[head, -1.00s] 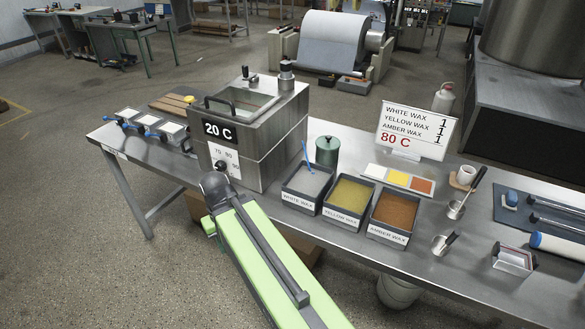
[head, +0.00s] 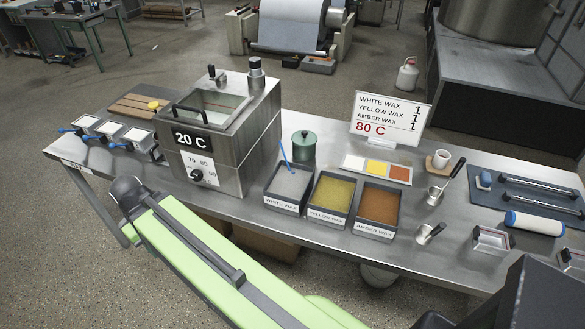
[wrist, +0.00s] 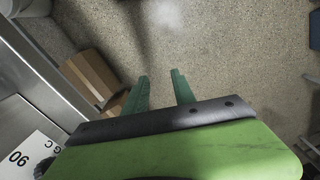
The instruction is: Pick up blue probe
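A thin blue stick (head: 285,154), which may be the blue probe, stands tilted in the white wax bin (head: 287,189) on the metal table. Its lower end is hidden in the wax. Blue handles (head: 70,131) also show by the small white-topped trays at the table's left end; I cannot tell their exact shape. My gripper (wrist: 160,85) is open and empty in the wrist view, its two green fingers apart above the speckled floor. No blue stick shows between them. I cannot make out its fingers in the head view.
The steel heater box (head: 222,132) reading 20 C stands left of the bins. Yellow (head: 329,197) and amber (head: 377,206) wax bins sit right of the white one. A green canister (head: 303,148) is behind. A cardboard box (wrist: 92,76) lies below the table.

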